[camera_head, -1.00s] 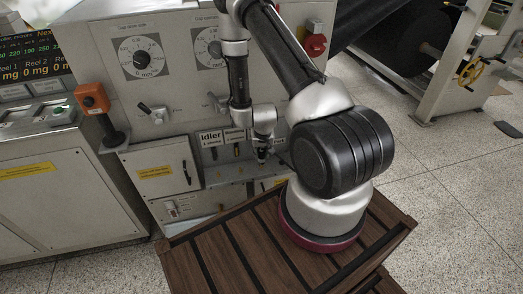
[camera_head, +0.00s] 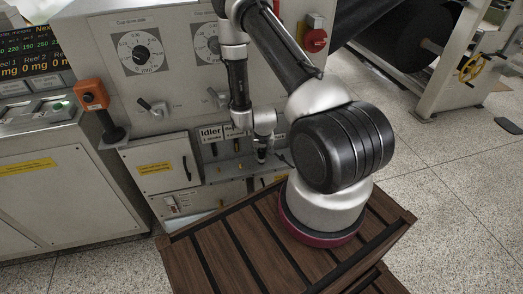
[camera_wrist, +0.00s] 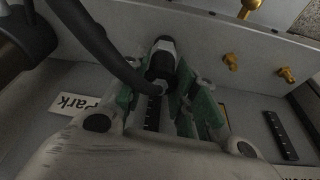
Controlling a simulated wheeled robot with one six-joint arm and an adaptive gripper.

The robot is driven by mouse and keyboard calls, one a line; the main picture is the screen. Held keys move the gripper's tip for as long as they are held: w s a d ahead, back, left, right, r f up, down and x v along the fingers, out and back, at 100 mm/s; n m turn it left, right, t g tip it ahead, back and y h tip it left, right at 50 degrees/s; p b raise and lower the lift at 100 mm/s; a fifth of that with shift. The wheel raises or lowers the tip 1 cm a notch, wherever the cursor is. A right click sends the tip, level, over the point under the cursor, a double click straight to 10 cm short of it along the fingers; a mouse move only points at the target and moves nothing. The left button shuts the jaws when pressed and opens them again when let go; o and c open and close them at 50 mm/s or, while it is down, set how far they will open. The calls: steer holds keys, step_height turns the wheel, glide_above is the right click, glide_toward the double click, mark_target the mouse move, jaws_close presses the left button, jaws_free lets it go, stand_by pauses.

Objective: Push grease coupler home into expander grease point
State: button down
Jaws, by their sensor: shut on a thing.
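My gripper (camera_head: 262,157) hangs close in front of the grey machine's lower panel. In the wrist view its green-padded fingers (camera_wrist: 157,88) are shut on the grease coupler (camera_wrist: 161,60), a dark and silver cylinder. A thick black hose (camera_wrist: 105,50) runs to the coupler from the upper left. The coupler's front end points toward the pale panel wall, and whether it touches a grease point is hidden. Brass grease points show to the right of the coupler, one nearer (camera_wrist: 231,62) and one farther right (camera_wrist: 286,74). I cannot tell which point is the expander's.
A label reading "Park" (camera_wrist: 76,104) lies left of the fingers. A dark slotted strip (camera_wrist: 280,135) is at the right. The Idler label (camera_head: 211,133) is left of my gripper. An orange box (camera_head: 91,96) stands on a post farther left. Slatted wooden decking (camera_head: 215,250) lies below.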

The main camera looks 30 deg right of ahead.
steer(key=shift+f, duration=0.1)
steer(key=c, duration=1)
jaws_free()
steer(key=shift+c, duration=0.2)
steer(key=v, duration=1.2)
